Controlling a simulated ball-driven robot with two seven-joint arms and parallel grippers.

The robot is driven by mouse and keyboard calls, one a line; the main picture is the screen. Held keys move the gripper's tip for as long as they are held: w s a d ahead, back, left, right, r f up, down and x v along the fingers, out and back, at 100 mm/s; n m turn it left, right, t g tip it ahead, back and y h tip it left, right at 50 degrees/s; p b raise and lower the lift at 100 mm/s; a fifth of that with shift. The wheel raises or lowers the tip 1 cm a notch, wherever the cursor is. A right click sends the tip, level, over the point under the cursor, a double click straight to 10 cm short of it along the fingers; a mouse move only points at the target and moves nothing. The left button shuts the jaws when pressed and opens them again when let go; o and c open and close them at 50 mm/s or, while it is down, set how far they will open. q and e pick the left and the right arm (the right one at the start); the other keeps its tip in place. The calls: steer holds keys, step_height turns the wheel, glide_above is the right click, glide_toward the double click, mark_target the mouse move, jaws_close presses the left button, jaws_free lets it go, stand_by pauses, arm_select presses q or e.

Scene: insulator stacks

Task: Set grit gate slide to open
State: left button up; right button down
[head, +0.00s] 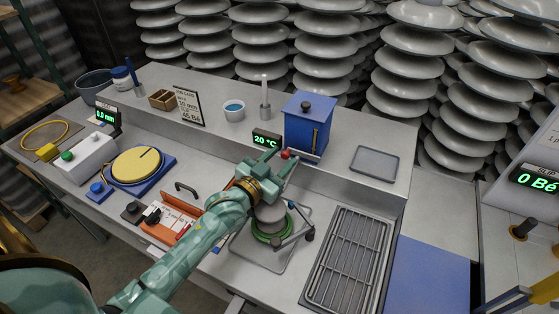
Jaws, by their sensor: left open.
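A blue box (305,128) with a dark knob on its lid stands on the raised back shelf. A red knob (286,154) shows at its lower front left; it looks like the handle of the grit gate slide, but the slide's position cannot be told. My left gripper (279,160) is open, with its fingertips at the red knob, one finger on either side as seen here. I cannot tell whether they touch it. My right gripper is not in view.
A green display (266,139) reads 20 °C left of the box. Below my gripper is a round grey piece with a green ring (271,222) on a plate. A wire rack (348,262) lies right. A grey tray (375,164) sits on the shelf.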

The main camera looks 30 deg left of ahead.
arm_select(q)
jaws_close()
steer(key=a+p, duration=0.1)
steer(key=a, duration=0.2)
steer(key=shift+s+a, duration=0.1)
steer(key=shift+a, duration=0.3)
jaws_free()
steer(key=shift+a, duration=0.2)
steer(key=shift+s+d, duration=0.1)
steer(key=shift+s, duration=0.1)
